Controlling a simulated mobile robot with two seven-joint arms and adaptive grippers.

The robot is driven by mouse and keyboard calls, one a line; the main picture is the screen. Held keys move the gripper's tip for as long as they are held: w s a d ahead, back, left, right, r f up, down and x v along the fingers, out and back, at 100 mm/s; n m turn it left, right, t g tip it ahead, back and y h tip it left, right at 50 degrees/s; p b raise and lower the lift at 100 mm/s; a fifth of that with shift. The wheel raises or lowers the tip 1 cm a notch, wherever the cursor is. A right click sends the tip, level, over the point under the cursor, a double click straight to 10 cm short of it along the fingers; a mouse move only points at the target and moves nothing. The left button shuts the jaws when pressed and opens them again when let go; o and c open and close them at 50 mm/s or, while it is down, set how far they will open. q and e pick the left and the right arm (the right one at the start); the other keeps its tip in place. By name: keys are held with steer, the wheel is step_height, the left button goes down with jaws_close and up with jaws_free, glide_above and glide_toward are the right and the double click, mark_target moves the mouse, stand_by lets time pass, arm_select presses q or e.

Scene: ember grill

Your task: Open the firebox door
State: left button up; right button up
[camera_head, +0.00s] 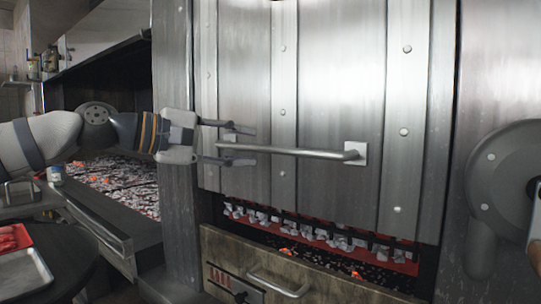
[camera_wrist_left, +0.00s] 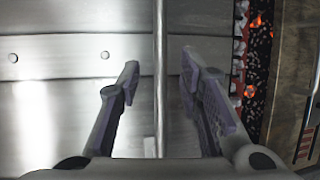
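The firebox door appears to be the riveted steel panel (camera_head: 330,90) in the middle of the head view. A horizontal bar handle (camera_head: 300,151) is fixed across it. My left gripper (camera_head: 250,146) is at the left part of this bar, with one finger above it and one below. In the left wrist view the bar (camera_wrist_left: 160,60) runs between the two spread fingers (camera_wrist_left: 160,75), with gaps on both sides. The gripper is open. Glowing coals (camera_head: 300,226) show below the panel's lower edge. My right gripper is not in view.
A lower front with a small handle (camera_head: 278,284) sits beneath the coals. An open ember bed (camera_head: 120,185) lies at the left, with a red tray (camera_head: 14,238) and a metal tray (camera_head: 22,274) nearer. A grey round part (camera_head: 505,180) stands at the right.

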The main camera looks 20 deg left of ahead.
mark_target(263, 148)
arm_select(q)
steer(key=x, duration=0.6)
steer(key=shift+f, duration=0.1)
jaws_close()
